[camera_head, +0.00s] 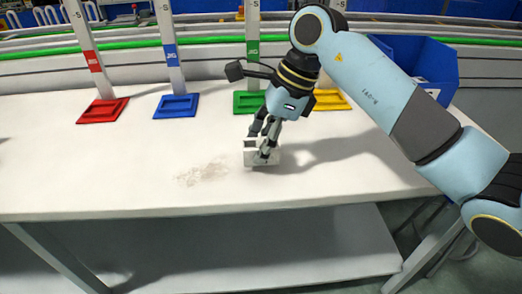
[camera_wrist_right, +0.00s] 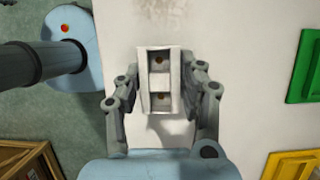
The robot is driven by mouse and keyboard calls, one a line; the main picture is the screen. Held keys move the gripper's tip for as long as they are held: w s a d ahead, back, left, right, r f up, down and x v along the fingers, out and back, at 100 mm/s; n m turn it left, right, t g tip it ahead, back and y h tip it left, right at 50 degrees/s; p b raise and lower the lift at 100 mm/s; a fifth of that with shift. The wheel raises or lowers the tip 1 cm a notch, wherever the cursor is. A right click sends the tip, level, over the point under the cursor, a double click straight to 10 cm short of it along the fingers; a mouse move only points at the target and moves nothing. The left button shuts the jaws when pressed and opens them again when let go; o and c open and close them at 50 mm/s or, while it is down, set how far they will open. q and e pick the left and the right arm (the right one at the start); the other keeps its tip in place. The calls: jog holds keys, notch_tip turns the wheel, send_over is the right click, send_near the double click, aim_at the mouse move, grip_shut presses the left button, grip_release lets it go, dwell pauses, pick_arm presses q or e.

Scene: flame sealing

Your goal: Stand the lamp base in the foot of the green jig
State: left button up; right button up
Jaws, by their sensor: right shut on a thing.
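The lamp base, a small white block with two square openings, sits between my right gripper's fingers (camera_head: 265,148). It shows in the head view (camera_head: 250,157) and in the wrist view (camera_wrist_right: 159,82), where a finger presses each side. It is at or just above the table; I cannot tell whether it touches. The green jig (camera_head: 252,48) stands upright behind my right gripper, with its green foot (camera_head: 246,102) partly hidden by the gripper. A green foot also shows at the right of the wrist view (camera_wrist_right: 305,65). My left gripper is not in view.
A red jig foot (camera_head: 101,111) and a blue one (camera_head: 176,106) stand left of the green foot. A yellow foot (camera_head: 331,100) is to its right. A blue bin (camera_head: 432,62) is at the back right. The white table (camera_head: 90,175) is clear at front left.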

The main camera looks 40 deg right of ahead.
jog(key=shift+f, duration=0.95)
jog(key=shift+f, duration=0.1)
jog(key=o, duration=1.2)
jog(key=shift+c, duration=0.2)
jog(key=shift+r, duration=0.2)
jog(key=v, duration=1.1)
jog(key=shift+s+d+r+p, duration=0.15)
jog(key=shift+r+p, duration=0.2)
